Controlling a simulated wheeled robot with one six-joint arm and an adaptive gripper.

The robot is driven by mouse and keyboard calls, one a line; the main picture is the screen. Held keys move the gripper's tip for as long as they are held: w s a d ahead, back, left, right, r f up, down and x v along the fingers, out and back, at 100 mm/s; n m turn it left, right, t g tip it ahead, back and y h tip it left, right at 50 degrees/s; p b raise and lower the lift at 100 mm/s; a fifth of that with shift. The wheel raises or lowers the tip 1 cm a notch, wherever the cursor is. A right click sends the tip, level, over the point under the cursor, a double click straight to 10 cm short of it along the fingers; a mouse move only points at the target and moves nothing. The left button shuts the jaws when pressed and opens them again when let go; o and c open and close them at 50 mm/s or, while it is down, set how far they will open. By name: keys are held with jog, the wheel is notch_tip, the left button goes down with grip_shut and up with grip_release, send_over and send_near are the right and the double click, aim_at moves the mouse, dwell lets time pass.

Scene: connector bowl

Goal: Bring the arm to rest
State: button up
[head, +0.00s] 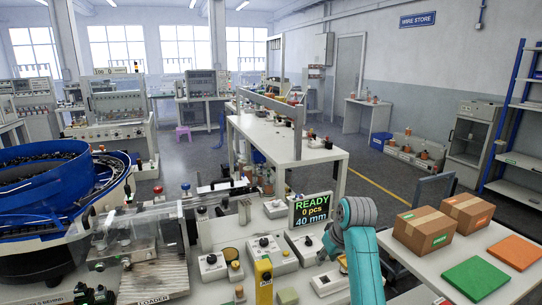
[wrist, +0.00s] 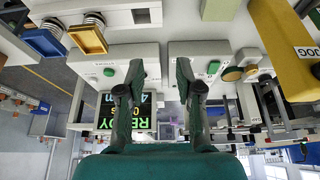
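My arm (head: 366,262) is teal and grey and rises at the lower right of the head view, in front of the machine bench. The wrist picture is upside down, with the bench panels beyond the fingers.
A display (head: 309,210) reads READY, 0 pcs, 40 mm. A yellow JOG post (head: 264,282) and control boxes (head: 265,248) crowd the bench. Right of my arm, a white table holds two cartons (head: 424,229), a green mat (head: 475,279) and an orange mat (head: 515,252).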

jog(key=s+f+m+t, duration=0.1)
jog(key=s+f, duration=0.4)
jog(key=f, duration=0.5)
jog(key=s+f+m+t, duration=0.1)
jog(key=s+f, duration=0.4)
jog(key=f, duration=0.5)
jog(key=s+d+f+t+h, duration=0.1)
jog(key=s+f, duration=0.3)
jog(key=s, duration=0.5)
jog(key=s+f+t, duration=0.2)
jog(key=s+f, duration=0.3)
jog(key=s, duration=0.3)
jog(key=s+r+m+t, duration=0.1)
jog(key=s, duration=1)
jog(key=s+r+t, duration=0.2)
jog(key=s+r, duration=0.7)
jog(key=s, duration=0.2)
jog(key=s+d+r+m+t, duration=0.1)
jog(key=s+r+t, duration=0.1)
jog(key=s+r, duration=0.7)
jog(key=s, duration=0.3)
jog(key=shift+s+r+h, duration=0.2)
jog(key=shift+r+h, duration=0.05)
jog(key=shift+h, duration=0.05)
jog(key=shift+d, duration=0.1)
